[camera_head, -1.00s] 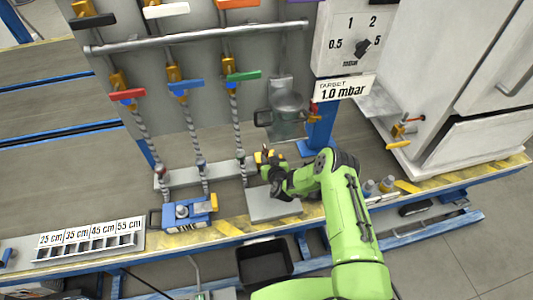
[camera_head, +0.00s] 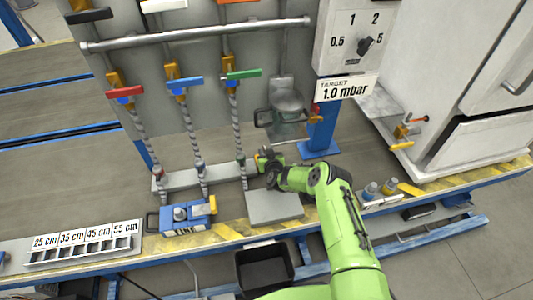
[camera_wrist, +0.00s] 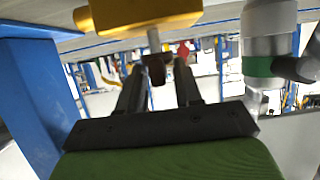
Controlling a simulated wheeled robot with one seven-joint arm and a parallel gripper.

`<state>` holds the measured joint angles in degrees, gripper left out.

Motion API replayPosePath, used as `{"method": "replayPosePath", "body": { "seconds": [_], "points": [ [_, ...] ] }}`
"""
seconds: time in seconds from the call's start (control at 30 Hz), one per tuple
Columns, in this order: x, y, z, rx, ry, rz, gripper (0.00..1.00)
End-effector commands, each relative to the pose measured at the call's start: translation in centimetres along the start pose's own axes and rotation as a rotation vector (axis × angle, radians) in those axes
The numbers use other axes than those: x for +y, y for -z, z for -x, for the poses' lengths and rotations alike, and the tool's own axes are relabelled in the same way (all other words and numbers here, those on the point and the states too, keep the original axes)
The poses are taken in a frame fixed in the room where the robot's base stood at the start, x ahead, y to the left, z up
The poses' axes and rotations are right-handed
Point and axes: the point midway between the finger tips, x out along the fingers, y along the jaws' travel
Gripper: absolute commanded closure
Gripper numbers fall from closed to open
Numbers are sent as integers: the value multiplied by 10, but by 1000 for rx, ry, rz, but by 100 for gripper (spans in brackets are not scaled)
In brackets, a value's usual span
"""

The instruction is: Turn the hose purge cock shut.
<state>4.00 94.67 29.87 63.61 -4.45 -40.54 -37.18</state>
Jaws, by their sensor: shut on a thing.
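The hose purge cock shows in the wrist view as a brass-yellow body (camera_wrist: 140,14) with a thin stem and a small dark red-brown handle (camera_wrist: 155,70). My gripper (camera_wrist: 158,75) has its two dark fingers on either side of that handle and is shut on it. In the head view my gripper (camera_head: 266,160) is low in front of the panel, just right of the lower end of the green-handled hose (camera_head: 238,125). There the fingers and the cock are small and partly hidden by my wrist, so the handle's angle is unclear.
A green-banded hose fitting (camera_wrist: 262,65) and a blue post (camera_wrist: 35,90) flank the gripper. A grey pot (camera_head: 287,103) hangs above it. A grey plate (camera_head: 275,208) and a blue device (camera_head: 185,216) are on the bench. A white cabinet (camera_head: 440,60) stands right.

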Motion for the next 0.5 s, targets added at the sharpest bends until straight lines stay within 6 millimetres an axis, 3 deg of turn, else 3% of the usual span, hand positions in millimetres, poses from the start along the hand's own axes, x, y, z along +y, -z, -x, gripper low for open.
{"method": "replayPosePath", "body": {
  "seconds": [0.27, 0.5],
  "points": [
    [-3, 0, 0, 1, -65, -29, 96],
    [-6, -1, -1, 1, -222, -95, 96]
  ]
}}
